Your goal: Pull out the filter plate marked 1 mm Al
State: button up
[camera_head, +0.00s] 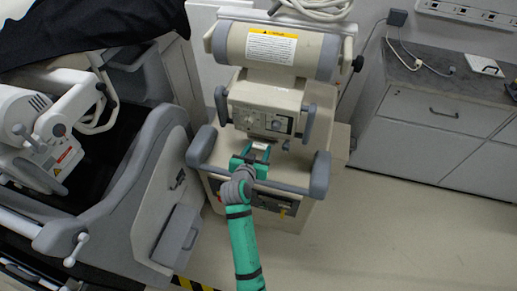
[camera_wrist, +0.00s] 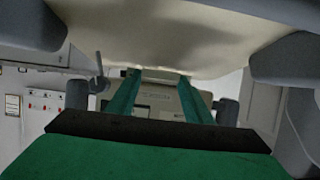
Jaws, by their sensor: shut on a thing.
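A mobile X-ray cart stands in the middle of the head view, with a beam housing (camera_head: 268,112) carrying a dial and small panels. My gripper (camera_head: 258,148) reaches its green fingers to just below this housing. In the wrist view the two fingers of my gripper (camera_wrist: 158,76) are set apart, with a pale part between their tips. My gripper is shut on this part, but the part is mostly hidden and too small to identify. I cannot read any filter plate or 1 mm Al mark in either view.
The cart's grey handle bar (camera_head: 319,175) curves around my arm on both sides. A tube head (camera_head: 275,50) with a yellow warning label is above. Another grey machine (camera_head: 120,200) stands close on the left. Grey cabinets (camera_head: 430,125) line the right wall. The floor (camera_head: 390,235) at front right is clear.

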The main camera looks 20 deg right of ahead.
jog(key=shift+s+a, duration=0.25)
jog(key=shift+s, duration=0.2)
jog(key=shift+s+a, duration=0.2)
jog(key=shift+s+a, duration=0.3)
jog(key=shift+a, duration=0.05)
jog(key=shift+s+d, duration=0.1)
jog(key=shift+s, duration=0.25)
jog(key=shift+s+a, duration=0.45)
jog(key=shift+a, duration=0.15)
jog(key=shift+s+a, duration=0.15)
jog(key=shift+s, duration=0.35)
jog(key=shift+s+a, duration=1)
jog(key=shift+s, duration=0.25)
jog(key=shift+s, duration=0.1)
